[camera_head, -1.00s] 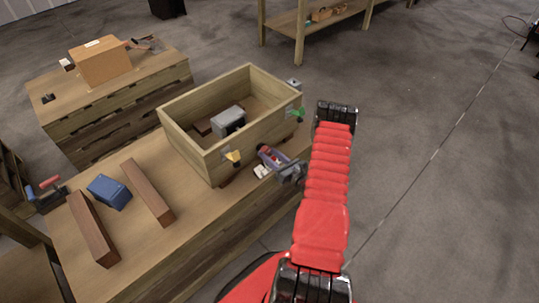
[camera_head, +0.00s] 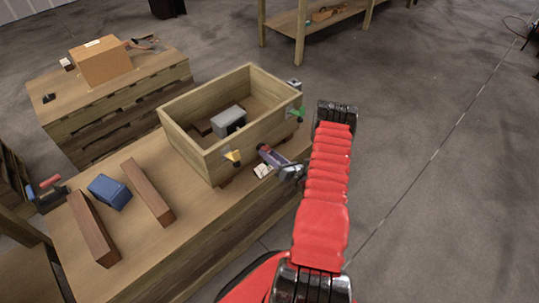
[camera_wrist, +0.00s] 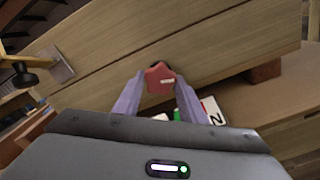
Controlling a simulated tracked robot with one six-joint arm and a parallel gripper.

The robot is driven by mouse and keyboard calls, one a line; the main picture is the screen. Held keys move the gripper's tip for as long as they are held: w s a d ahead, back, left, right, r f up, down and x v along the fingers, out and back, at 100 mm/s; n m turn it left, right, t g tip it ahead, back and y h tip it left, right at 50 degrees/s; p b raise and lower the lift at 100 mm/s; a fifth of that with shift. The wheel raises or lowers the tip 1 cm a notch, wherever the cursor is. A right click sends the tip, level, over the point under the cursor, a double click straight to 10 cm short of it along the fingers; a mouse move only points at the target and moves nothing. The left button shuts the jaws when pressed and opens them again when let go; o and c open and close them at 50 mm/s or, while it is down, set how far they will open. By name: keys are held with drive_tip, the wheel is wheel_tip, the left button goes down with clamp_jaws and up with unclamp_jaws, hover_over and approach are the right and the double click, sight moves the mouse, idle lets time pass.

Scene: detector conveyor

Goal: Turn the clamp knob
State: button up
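A red star-shaped knob (camera_wrist: 160,77) is in front of the side of a wooden box (camera_wrist: 200,50) in the wrist view. My gripper (camera_wrist: 160,80) has its two purple fingers on either side of the knob, with the tips against its edges; it looks shut on the knob. In the head view my gripper (camera_head: 264,151) is at the box's near right side, and the knob is hidden behind its fingers. The wooden box (camera_head: 200,160) stands on the bench, with a yellow part (camera_head: 233,157) and a green part (camera_head: 298,114) on its outside.
A grey block (camera_head: 229,118) lies inside the box. A white card (camera_head: 262,171) lies below my gripper; it also shows in the wrist view (camera_wrist: 213,111). A blue block (camera_head: 109,191) and two brown bars (camera_head: 93,230) lie on the bench (camera_head: 190,235). Floor is clear at right.

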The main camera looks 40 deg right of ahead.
drive_tip(key=o, duration=0.5)
drive_tip(key=shift+c, duration=0.2)
drive_tip(key=shift+s, duration=0.15)
drive_tip(key=s, duration=1.3)
drive_tip(key=shift+s+d, duration=0.2)
drive_tip(key=shift+s, duration=0.1)
drive_tip(key=shift+f, duration=0.1)
